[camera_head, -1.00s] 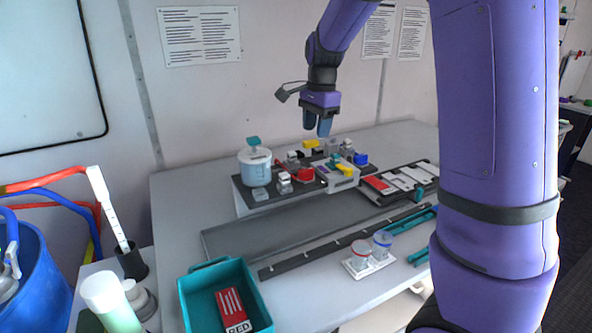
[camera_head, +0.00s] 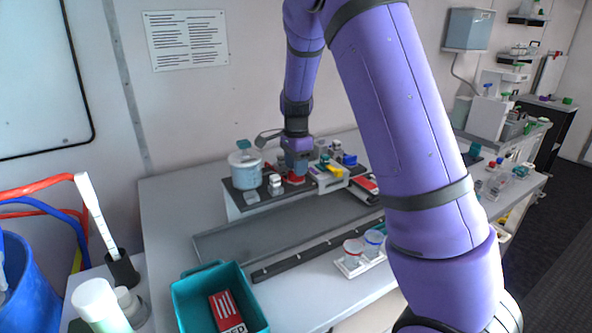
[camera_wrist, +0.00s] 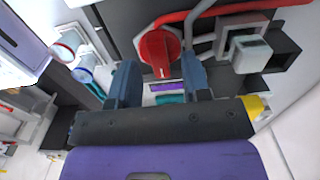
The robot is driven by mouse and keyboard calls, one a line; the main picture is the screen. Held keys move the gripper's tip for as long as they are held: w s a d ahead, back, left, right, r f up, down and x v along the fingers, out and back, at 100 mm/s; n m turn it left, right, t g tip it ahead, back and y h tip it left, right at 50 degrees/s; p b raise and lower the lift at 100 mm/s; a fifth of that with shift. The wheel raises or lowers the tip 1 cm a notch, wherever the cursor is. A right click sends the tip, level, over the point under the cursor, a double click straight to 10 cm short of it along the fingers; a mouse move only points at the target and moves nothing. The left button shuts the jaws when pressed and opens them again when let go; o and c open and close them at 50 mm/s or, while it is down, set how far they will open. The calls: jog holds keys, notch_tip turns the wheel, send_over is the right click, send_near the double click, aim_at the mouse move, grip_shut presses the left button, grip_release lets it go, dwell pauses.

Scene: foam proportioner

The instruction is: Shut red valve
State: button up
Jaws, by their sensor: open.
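The red valve (camera_head: 296,179) sits on the dark board of the proportioner on the table, partly hidden by my gripper (camera_head: 297,166) above it. In the wrist view the valve's round red knob (camera_wrist: 158,50) shows with a raised bar across it, and a red pipe (camera_wrist: 215,12) runs nearby. My gripper (camera_wrist: 160,76) is open, with one blue finger on each side below the knob in the picture. It holds nothing. Whether the fingers touch the knob I cannot tell.
A white tank with a teal cap (camera_head: 245,168) stands left of the valve. A yellow part (camera_head: 336,170) and a blue part (camera_head: 349,159) are close on the right. A teal bin (camera_head: 190,300) and two jars on a white tray (camera_head: 347,268) stand in front.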

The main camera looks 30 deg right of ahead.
jog(key=shift+f, duration=0.85)
jog(key=shift+c, duration=0.2)
grip_shut()
